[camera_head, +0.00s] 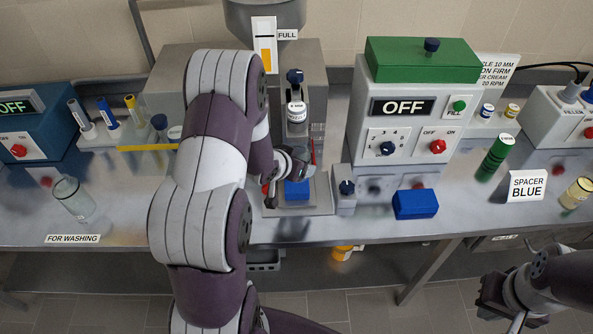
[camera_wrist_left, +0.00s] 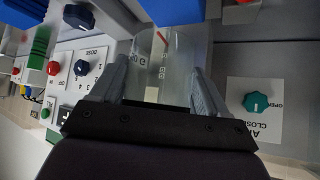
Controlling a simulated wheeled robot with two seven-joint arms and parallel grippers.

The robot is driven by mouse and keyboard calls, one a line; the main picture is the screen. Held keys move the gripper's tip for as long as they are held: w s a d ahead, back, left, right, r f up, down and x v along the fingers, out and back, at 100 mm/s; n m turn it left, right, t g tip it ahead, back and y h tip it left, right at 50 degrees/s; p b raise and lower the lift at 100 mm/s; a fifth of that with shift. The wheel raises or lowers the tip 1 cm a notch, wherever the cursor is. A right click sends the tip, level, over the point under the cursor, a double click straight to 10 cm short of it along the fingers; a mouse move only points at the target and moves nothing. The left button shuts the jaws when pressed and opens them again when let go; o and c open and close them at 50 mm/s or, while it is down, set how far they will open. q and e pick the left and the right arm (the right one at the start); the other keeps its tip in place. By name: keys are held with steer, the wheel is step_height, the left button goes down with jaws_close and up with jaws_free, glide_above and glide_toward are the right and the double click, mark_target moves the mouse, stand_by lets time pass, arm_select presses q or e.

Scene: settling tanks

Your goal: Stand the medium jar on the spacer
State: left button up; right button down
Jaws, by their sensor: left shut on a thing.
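A blue block (camera_head: 297,189), which fits the sign "SPACER BLUE", lies on the plate under the filling machine's nozzle. My left gripper (camera_head: 291,168) is just above it. In the left wrist view the left gripper (camera_wrist_left: 155,92) is shut on a clear jar (camera_wrist_left: 160,62) with printed marks. The blue block (camera_wrist_left: 172,10) shows at the jar's far end; I cannot tell whether they touch. In the head view my gripper and wrist mostly hide the jar. My right gripper (camera_head: 517,320) hangs at the lower right, away from the bench; its fingers are unclear.
A second blue block (camera_head: 415,204) lies to the right, before the machine marked OFF (camera_head: 405,130). The sign "SPACER BLUE" (camera_head: 526,186) and a green cylinder (camera_head: 494,158) stand further right. An empty glass (camera_head: 75,199) stands at the left. The nozzle (camera_head: 296,118) hangs close above my left gripper.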

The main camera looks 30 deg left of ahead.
arm_select(q)
steer(key=shift+a+f, duration=0.1)
steer(key=shift+a, duration=0.2)
steer(key=f, duration=0.3)
steer(key=shift+w+d+f+p, duration=0.2)
steer(key=shift+d+f+p, duration=0.1)
steer(key=shift+f, duration=0.1)
steer(key=shift+w+f, duration=0.1)
steer(key=shift+f, duration=0.15)
steer(key=shift+s+a, duration=0.15)
steer(key=shift+s, duration=0.1)
steer(key=o, duration=0.8)
steer(key=shift+f, duration=0.1)
steer(key=o, duration=0.4)
steer(key=shift+w, duration=0.15)
steer(key=shift+o, duration=0.2)
steer(key=shift+s+r, duration=0.25)
steer(key=shift+r, duration=0.2)
steer(key=v, duration=1.2)
steer(key=s+d+r+g, duration=0.4)
steer(key=s+d+g, duration=0.3)
steer(key=s+d, duration=0.3)
steer(key=d, duration=0.2)
steer(key=shift+s+d+r+g, duration=0.25)
steer(key=shift+d+r+g, duration=0.05)
